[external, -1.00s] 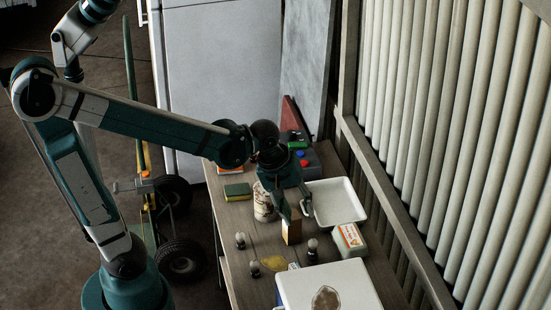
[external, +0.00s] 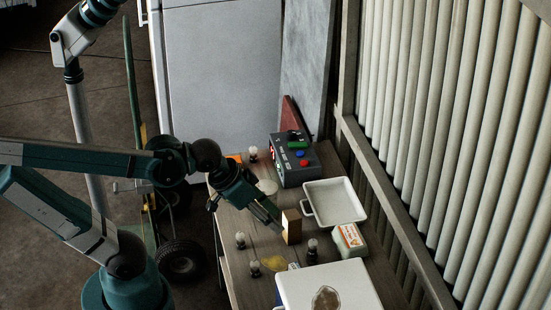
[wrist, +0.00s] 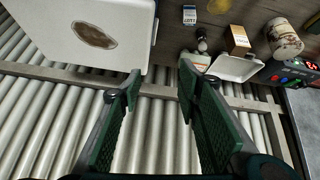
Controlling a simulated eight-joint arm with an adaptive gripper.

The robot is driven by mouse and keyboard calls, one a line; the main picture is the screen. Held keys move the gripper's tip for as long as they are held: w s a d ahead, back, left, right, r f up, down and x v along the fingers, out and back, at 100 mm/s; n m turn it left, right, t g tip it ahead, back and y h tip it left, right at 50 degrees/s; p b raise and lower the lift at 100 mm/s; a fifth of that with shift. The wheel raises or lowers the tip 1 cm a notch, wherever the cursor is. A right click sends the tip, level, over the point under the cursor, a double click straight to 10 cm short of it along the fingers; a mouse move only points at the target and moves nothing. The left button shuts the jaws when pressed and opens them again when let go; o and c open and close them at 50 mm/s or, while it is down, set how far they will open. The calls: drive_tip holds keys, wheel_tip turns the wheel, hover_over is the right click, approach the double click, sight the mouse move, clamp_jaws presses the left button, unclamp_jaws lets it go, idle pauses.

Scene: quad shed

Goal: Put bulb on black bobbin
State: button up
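A dark bobbin-like piece (external: 312,257) stands upright on the bench right of the wooden block, with a pale rounded bulb (external: 313,244) on top; how firmly it sits is too small to tell. The pair also shows in the wrist view (wrist: 202,45). Other small bulb-like pieces stand at the bench's left edge (external: 240,241), nearer the front (external: 254,269) and at the back (external: 253,154). My gripper (external: 272,222) is left of the wooden block, tilted down. In the wrist view its fingers (wrist: 158,92) are apart with nothing between them.
The wooden block (external: 291,227) stands close to my fingertips. A grey device with buttons (external: 292,172) is behind. A ribbed wall borders the right.

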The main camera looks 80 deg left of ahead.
drive_tip(key=shift+s+d+r+m+t, duration=0.15)
drive_tip(key=shift+s+d+m+t, duration=0.2)
drive_tip(key=shift+s+m, duration=0.45)
